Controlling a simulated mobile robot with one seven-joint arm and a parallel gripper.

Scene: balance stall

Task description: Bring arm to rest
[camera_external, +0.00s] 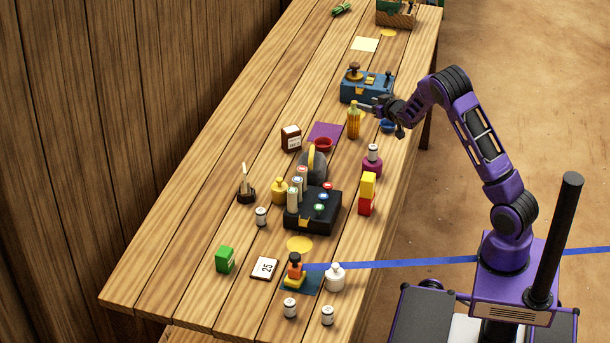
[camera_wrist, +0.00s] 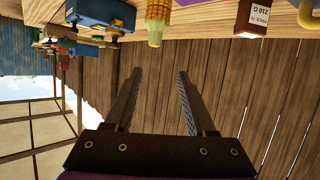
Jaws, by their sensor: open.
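My purple and black arm rises from my base at the right of the external view and bends over the table's right edge. My gripper (camera_external: 376,106) is above the far half of the table, near the blue box (camera_external: 366,86) and the yellow bottle (camera_external: 354,120). In the wrist view, my gripper (camera_wrist: 156,72) is open, with its two fingers apart and nothing between them. The wrist view looks toward the plank wall and appears upside down. The yellow bottle (camera_wrist: 157,20) and the blue box (camera_wrist: 100,12) show at its top edge, beyond the fingertips.
The wooden table (camera_external: 165,270) holds a black box (camera_external: 314,212), red and yellow blocks (camera_external: 367,193), a blue bowl (camera_external: 388,126), a red bowl (camera_external: 324,144) and several weights. A blue band (camera_external: 400,263) crosses toward my base. The floor (camera_external: 540,100) right of the table is clear.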

